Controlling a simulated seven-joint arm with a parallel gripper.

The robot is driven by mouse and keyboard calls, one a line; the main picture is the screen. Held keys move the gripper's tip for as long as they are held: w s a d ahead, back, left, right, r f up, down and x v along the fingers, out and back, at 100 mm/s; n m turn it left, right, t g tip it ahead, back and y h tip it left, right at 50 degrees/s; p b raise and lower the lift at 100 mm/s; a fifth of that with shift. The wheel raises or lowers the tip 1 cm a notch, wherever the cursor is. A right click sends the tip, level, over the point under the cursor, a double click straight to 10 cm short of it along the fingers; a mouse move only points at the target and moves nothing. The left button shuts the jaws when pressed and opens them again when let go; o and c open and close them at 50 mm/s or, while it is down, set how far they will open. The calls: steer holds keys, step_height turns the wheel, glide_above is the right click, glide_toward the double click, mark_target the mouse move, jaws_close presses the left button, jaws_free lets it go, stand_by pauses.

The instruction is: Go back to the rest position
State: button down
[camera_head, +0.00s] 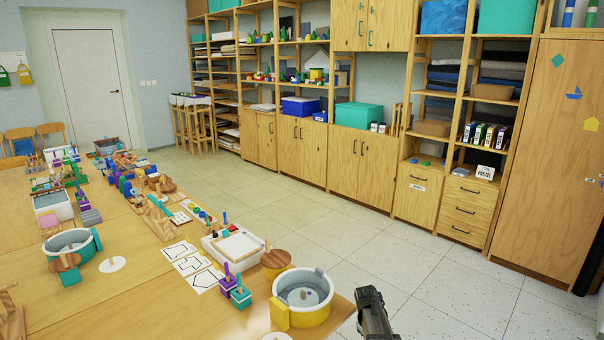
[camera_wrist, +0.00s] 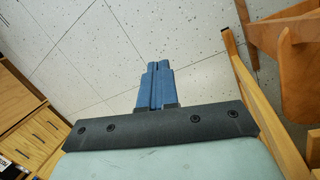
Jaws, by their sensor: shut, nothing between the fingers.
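My gripper (camera_wrist: 157,68) shows in the wrist view with its two blue fingers pressed together and nothing between them. It hangs over the speckled floor (camera_wrist: 130,25), clear of the table. In the head view a dark part of my arm (camera_head: 372,312) shows at the bottom, just right of the table's near corner. The fingers cannot be made out in that view.
The wooden table (camera_head: 130,300) holds a white and yellow round tub (camera_head: 303,318) near its right corner, and several toys and paper sheets. In the wrist view, wooden furniture (camera_wrist: 285,38) stands right and a drawer cabinet (camera_wrist: 25,125) left. Open floor (camera_head: 440,290) lies right of the table.

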steer(key=s+a+f+m+g+y, duration=0.1)
steer(key=s+a+f+g, duration=0.1)
steer(key=s+f, duration=0.8)
steer(key=s+a+f+m+g+y, duration=0.15)
steer(key=s+f, duration=0.45)
steer(key=s, duration=0.8)
steer(key=s+a+f+m+g, duration=0.1)
steer(key=s+a+f, duration=0.1)
steer(key=s, duration=1)
steer(key=s+a+f+m+g, duration=0.1)
steer(key=s+a+f+g, duration=0.1)
steer(key=s, duration=1)
steer(key=shift+s+f, duration=0.35)
steer(key=shift+f, duration=0.3)
